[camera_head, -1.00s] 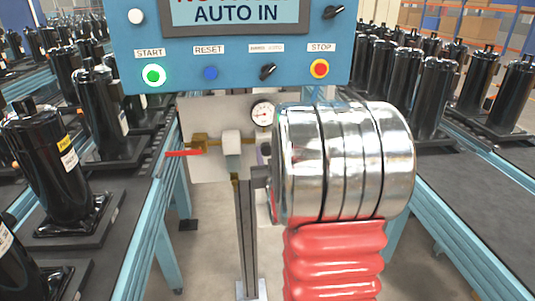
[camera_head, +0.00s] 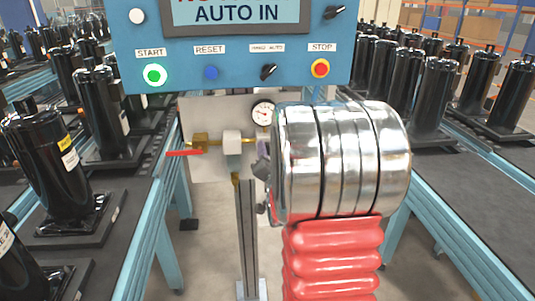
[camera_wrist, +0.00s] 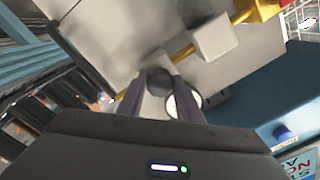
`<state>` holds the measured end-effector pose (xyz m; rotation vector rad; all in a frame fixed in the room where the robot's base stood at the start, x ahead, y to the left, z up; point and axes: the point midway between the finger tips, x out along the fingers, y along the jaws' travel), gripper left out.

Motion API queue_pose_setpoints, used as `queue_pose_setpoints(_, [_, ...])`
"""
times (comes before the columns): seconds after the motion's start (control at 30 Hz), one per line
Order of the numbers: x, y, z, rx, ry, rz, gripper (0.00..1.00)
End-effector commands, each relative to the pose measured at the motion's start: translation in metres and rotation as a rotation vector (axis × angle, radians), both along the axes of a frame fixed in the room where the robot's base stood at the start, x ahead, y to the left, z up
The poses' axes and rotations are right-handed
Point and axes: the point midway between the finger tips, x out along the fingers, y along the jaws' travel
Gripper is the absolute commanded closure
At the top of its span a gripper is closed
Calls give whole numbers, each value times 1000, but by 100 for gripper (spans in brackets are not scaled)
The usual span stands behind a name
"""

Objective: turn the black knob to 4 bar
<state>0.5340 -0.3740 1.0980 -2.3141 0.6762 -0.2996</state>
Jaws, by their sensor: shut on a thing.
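In the wrist view the black knob (camera_wrist: 159,86) sits between the two fingers of my gripper (camera_wrist: 159,79), which is shut on it. In the head view my gripper (camera_head: 263,168) shows only in part at the left of my chrome wrist, and the knob is hidden there. The round white pressure gauge (camera_head: 263,113) is just above my gripper, on the grey panel. In the wrist view the gauge (camera_wrist: 184,104) is partly covered by the right finger. Its needle is too small to read exactly.
A brass valve (camera_head: 199,142) with a red lever and a pale block (camera_head: 232,144) sit left of my gripper. The blue control box (camera_head: 230,75) hangs above. Conveyors with black compressors (camera_head: 45,170) run on both sides.

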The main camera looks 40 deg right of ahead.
Motion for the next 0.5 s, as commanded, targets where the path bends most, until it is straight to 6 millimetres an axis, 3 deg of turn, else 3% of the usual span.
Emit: queue_pose_setpoints(0.5, [0, 1, -2, 408, -272, -1, 90])
